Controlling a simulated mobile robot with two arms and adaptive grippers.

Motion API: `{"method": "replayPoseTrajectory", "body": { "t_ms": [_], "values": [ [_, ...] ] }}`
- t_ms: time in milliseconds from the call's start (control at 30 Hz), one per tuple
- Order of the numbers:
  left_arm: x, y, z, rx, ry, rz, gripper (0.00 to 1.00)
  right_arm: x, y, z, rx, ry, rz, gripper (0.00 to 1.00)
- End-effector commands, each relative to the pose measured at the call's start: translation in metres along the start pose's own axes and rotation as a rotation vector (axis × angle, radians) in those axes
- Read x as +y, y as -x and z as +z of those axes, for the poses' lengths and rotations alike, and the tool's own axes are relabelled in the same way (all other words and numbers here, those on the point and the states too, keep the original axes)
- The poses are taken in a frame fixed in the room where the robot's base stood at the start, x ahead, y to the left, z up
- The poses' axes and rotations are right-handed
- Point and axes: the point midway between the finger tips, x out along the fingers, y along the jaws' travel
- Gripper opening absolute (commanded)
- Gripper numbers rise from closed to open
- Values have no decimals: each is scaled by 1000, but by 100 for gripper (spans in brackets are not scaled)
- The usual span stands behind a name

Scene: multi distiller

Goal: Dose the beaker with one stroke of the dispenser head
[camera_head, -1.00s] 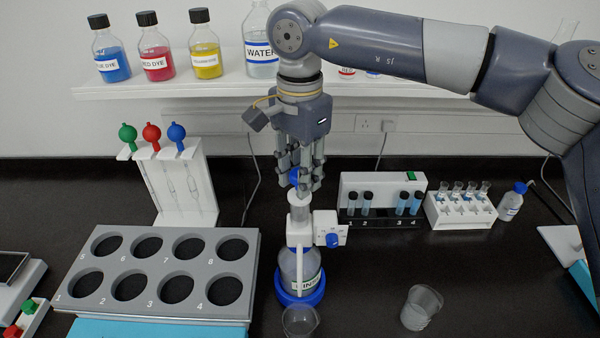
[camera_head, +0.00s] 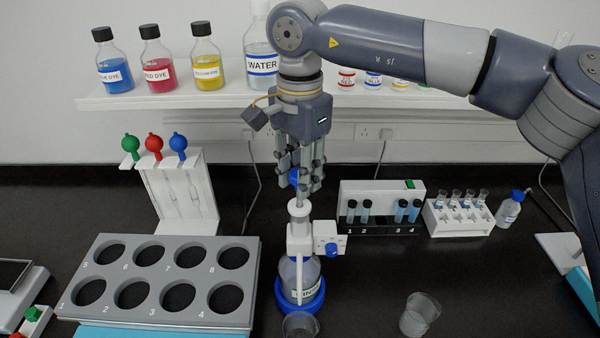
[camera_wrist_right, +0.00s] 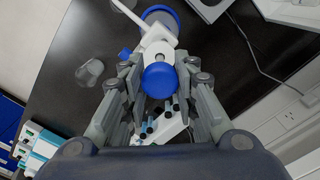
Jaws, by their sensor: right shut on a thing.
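The dispenser bottle (camera_head: 290,272) stands upright in a blue base ring (camera_head: 300,302), with a white dispenser head (camera_head: 300,238) and a blue side dial (camera_head: 331,250). My right gripper (camera_head: 299,184) points down over it, shut on the blue plunger knob (camera_head: 294,177); a grey rod shows below the knob. The right wrist view shows the knob (camera_wrist_right: 160,80) between the fingers. A clear beaker (camera_head: 300,325) stands in front of the bottle, cut by the lower picture edge; its contents are unclear. A second clear beaker (camera_head: 420,315) stands to the right. My left gripper is out of view.
A grey tray (camera_head: 150,318) with round wells lies left of the bottle. A white stand (camera_head: 185,205) with colored bulbs is behind it. A vial rack (camera_head: 381,195) and tube rack (camera_head: 460,222) stand back right. Bottles fill the shelf (camera_head: 200,92). Bench right of the dispenser is mostly clear.

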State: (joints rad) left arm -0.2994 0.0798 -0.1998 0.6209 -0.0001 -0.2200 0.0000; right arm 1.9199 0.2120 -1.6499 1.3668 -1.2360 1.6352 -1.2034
Motion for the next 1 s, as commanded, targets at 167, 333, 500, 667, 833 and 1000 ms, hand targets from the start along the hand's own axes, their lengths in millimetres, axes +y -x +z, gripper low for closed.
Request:
{"method": "replayPoseTrajectory", "body": {
  "t_ms": [167,333,500,667,833,1000],
  "values": [
    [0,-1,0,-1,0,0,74,0,-1,1,-1,1,-1,4],
    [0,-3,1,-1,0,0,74,0,-4,1,-1,1,0,4],
    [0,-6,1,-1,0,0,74,0,-8,1,-1,1,0,4],
    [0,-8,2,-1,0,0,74,0,-12,1,-1,1,0,4],
    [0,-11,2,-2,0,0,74,0,-16,0,-1,1,0,4],
    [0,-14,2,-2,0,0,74,0,-19,0,-1,1,0,4]
  ]
}}
